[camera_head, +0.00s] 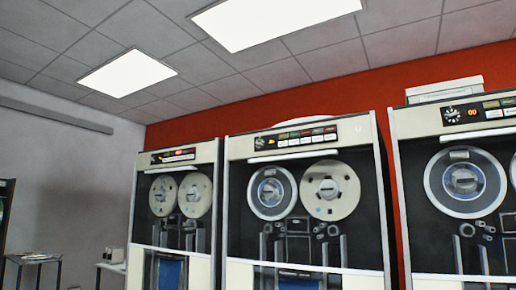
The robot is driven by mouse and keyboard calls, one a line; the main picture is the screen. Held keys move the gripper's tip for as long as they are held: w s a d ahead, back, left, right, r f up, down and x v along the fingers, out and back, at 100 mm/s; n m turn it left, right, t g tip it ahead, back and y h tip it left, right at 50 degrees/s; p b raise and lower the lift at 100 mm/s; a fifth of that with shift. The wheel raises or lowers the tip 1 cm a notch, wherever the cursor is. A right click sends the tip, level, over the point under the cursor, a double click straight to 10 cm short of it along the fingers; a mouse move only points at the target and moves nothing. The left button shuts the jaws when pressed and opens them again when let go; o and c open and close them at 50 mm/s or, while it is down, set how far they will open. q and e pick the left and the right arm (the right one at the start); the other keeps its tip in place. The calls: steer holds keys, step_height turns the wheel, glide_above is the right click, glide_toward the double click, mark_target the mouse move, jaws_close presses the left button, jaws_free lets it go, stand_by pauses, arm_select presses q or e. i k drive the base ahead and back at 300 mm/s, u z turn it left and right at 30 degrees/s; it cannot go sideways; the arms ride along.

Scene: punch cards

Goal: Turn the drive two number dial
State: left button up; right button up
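Three tall tape drives stand in a row: a left one (148,205), a middle one (235,195) and a right one (398,160). Each has a dark control strip along its top. The right drive's strip shows a round dial (452,115) beside an orange number display (472,113). The left drive's dial (157,158) is small and unclear. I cannot read any drive number. Neither of my grippers is in view.
A small table with papers (34,258) stands at the far left, and a white table (110,268) stands left of the drives. A red wall (365,80) is behind the drives. The floor is not clearly visible.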

mark_target(260, 144)
steer(key=u, duration=0.55)
steer(key=i, duration=0.95)
steer(key=u, duration=0.8)
steer(key=i, duration=2.8)
steer(key=z, duration=2.5)
